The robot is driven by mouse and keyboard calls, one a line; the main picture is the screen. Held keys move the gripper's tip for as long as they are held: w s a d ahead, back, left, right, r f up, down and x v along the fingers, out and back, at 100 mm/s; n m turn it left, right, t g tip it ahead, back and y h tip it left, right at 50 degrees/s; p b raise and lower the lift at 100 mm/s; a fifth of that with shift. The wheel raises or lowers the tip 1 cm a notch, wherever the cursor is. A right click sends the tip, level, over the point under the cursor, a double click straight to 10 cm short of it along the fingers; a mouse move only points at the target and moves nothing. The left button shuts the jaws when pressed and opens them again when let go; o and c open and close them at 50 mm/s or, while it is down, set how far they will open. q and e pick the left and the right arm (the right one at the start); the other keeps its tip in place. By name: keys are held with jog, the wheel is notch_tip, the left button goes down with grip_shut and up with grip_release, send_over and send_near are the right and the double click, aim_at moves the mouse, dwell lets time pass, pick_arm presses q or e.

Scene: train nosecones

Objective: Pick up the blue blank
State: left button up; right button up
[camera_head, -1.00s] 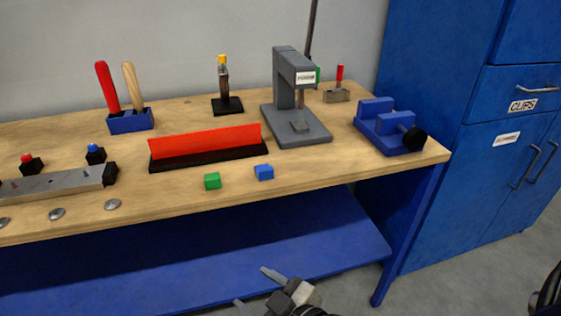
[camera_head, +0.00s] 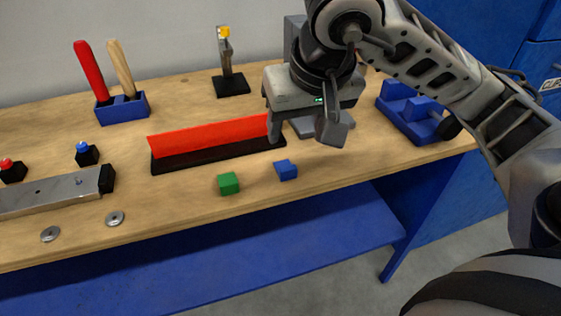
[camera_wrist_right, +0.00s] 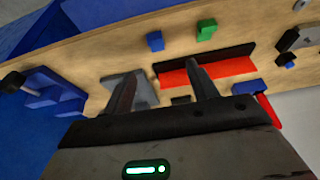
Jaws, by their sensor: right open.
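The blue blank (camera_head: 286,170) is a small blue block on the bench near its front edge, just right of the green block (camera_head: 228,183). The blue blank also shows in the right wrist view (camera_wrist_right: 155,41), beyond the fingertips. My right gripper (camera_head: 304,133) is open and empty above the bench, behind and slightly right of the blue blank. Its two fingers also show apart in the right wrist view (camera_wrist_right: 160,85). My left gripper is not in view.
A red strip on a black base (camera_head: 215,145) stands behind the blocks. A blue vise (camera_head: 415,115) is at the bench's right end. The arbor press (camera_head: 293,30) is partly hidden by my right arm. The bench front around the blocks is clear.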

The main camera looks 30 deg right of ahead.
jog(key=b, duration=0.1)
send_over(288, 168)
jog(key=s+a, duration=0.1)
jog(key=s, duration=0.1)
notch_tip(288, 168, down, 9)
jog(key=shift+f, duration=0.2)
jog(key=x, duration=0.4)
jog(key=shift+s+d+f, duration=0.1)
jog(key=shift+s+d, duration=0.15)
jog(key=shift+w+f, duration=0.25)
jog(key=shift+f, duration=0.3)
jog(key=c, duration=1.1)
